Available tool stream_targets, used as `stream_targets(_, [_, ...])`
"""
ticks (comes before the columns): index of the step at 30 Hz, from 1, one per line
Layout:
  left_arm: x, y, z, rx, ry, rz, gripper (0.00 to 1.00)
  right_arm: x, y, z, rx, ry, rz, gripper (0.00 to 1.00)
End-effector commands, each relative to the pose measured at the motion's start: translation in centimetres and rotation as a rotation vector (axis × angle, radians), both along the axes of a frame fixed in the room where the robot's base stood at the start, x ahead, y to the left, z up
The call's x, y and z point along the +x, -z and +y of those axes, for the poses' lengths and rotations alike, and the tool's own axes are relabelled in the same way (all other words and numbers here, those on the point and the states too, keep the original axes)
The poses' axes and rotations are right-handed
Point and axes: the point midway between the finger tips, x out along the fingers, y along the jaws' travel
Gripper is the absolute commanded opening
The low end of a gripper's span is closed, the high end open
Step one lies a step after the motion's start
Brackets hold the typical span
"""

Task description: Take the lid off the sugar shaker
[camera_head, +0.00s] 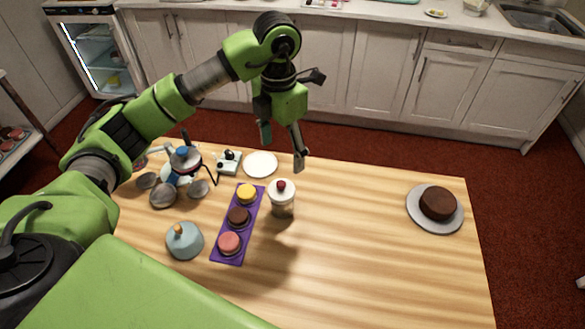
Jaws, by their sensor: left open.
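The sugar shaker (282,204) stands upright on the wooden table, a clear jar with pale contents. Its white lid (280,194) with a red knob sits on top of it. My left gripper (282,150) is open and empty, pointing down above the table's far edge. It is above and behind the shaker in the picture, apart from it. My right gripper is not in the head view.
Left of the shaker lies a purple tray (226,258) with three small cakes. A chocolate cake (438,203) sits far right; the table between is clear.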

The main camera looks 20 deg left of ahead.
Motion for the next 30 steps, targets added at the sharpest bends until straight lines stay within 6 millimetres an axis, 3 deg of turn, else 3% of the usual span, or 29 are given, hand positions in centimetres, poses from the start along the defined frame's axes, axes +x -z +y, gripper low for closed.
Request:
stream_targets(3, [-0.1, 1.1, 0.3, 0.014, -0.001, 0.002, 0.7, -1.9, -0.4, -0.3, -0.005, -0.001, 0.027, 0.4])
stream_targets(8, [-0.2, 4.2, 0.3, 0.013, -0.002, 0.004, 0.7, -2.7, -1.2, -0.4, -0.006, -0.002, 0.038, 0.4])
stream_targets(12, [-0.1, 6.7, 0.3, 0.011, -0.001, 0.003, 0.7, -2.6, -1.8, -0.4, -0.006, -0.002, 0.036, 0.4])
stream_targets(20, [0.0, 8.7, 0.2, 0.009, 0.0, -0.001, 0.7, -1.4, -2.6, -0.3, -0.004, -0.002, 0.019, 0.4])
stream_targets(25, [0.1, 11.0, 0.4, 0.011, -0.001, 0.004, 0.7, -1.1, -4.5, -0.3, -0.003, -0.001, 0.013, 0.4])
stream_targets(30, [0.2, 13.2, 0.4, 0.009, 0.0, -0.001, 0.7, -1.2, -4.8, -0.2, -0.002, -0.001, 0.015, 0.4])
